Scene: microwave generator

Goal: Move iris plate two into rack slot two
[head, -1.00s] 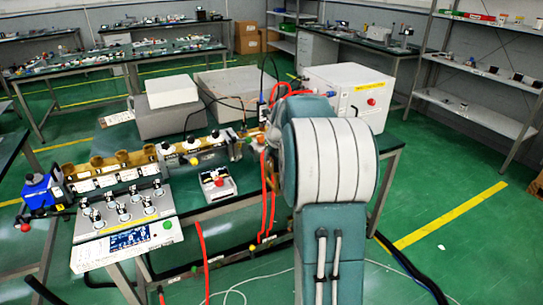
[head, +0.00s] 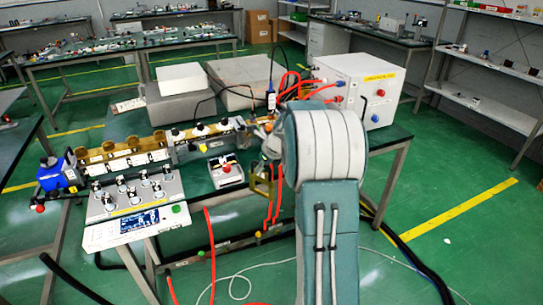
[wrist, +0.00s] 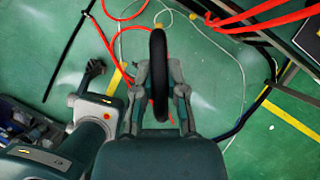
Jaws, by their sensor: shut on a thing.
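In the wrist view my gripper (wrist: 160,95) is shut on a dark, rounded part seen edge-on, which stands up between its two fingers. In the head view a brass-coloured frame (head: 262,187) hangs below the gripper, in front of the bench edge. I take it to be iris plate two, with the dark part as its grip; no number is readable. The gripper itself is mostly behind my arm in the head view. A brass row with notches (head: 122,156) sits at the left of the bench; I cannot tell whether it is the rack or which slot is which.
A control panel with several knobs (head: 138,205) stands front left, and a small box with a red button (head: 226,172) stands nearby. Red cables (head: 212,255) hang at the bench front. A white box (head: 365,85) stands at the right. Green floor lies open in front.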

